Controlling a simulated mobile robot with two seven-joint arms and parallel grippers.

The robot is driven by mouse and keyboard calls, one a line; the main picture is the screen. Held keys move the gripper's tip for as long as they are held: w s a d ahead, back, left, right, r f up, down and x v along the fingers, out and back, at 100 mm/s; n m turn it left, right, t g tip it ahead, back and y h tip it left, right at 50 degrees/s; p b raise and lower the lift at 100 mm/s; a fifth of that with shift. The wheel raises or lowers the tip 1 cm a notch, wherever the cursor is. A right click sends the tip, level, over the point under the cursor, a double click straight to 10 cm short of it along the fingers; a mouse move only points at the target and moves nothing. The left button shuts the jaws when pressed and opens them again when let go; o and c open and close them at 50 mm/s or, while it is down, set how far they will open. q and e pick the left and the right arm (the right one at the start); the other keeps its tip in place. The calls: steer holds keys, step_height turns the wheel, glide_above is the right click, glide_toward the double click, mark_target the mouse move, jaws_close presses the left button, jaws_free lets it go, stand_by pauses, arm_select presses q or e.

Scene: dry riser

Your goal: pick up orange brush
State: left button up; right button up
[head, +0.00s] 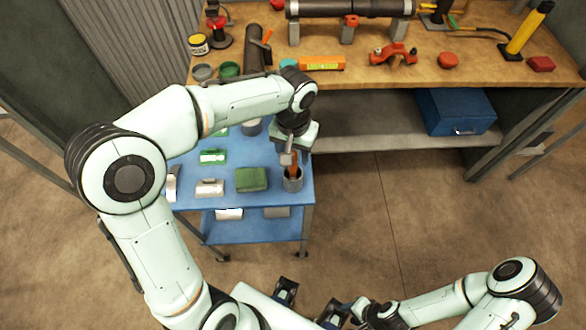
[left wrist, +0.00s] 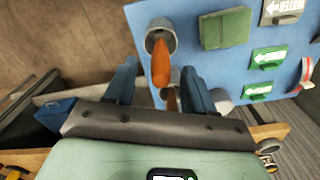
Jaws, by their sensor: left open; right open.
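The orange brush (head: 292,168) stands in a grey cup (head: 293,183) at the right front corner of the blue cart. In the left wrist view the brush's orange handle (left wrist: 161,66) rises from the cup (left wrist: 160,33) toward the camera. My left gripper (head: 288,153) is right above the cup. It is open, with its two fingers on either side of the handle in the left wrist view (left wrist: 158,70); I cannot tell whether they touch it. My right gripper (head: 345,309) is open and low at the bottom of the head view, far from the brush.
The blue cart (head: 225,176) also holds a green block (head: 251,179), labelled blocks (head: 210,188) and another grey cup partly hidden by my arm. Behind it is a wooden workbench (head: 355,75) with tools and a pipe. Open floor lies right of the cart.

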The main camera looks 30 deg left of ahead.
mark_target(293, 170)
arm_select(q)
step_height(293, 170, down, 4)
steer(key=shift+s, duration=0.15)
jaws_close()
arm_select(e)
steer(key=shift+s+f, duration=0.1)
steer(key=shift+f, duration=0.1)
arm_select(q)
steer(key=shift+r, duration=0.1)
